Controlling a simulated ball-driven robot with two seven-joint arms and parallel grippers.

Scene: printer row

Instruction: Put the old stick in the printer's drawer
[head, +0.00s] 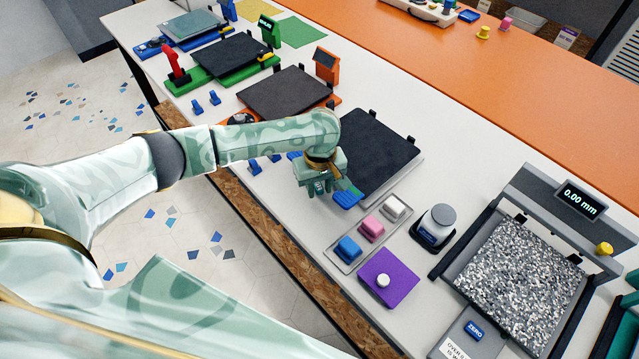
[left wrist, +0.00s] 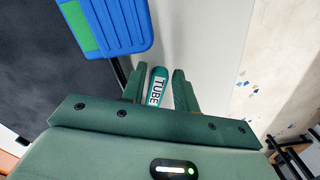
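A teal, stick-like tube (left wrist: 157,86) with lettering that seems to read TUBE shows between the two fingers of my left gripper (left wrist: 159,88) in the left wrist view. The fingers stand apart with narrow gaps beside it; I see no firm contact. In the head view my left gripper (head: 322,188) points down near the table's front edge, beside a black-bedded printer (head: 373,150). The tube is hidden or too small there. I cannot make out an open drawer. My right gripper is not in view.
A blue block with a green patch (head: 348,197) lies beside my gripper. A tray (head: 343,250) holds blue, pink and white blocks. A purple pad (head: 391,279) with a white knob, a grey weight (head: 438,222) and a speckled-bed machine (head: 525,275) stand right. More printers line the left.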

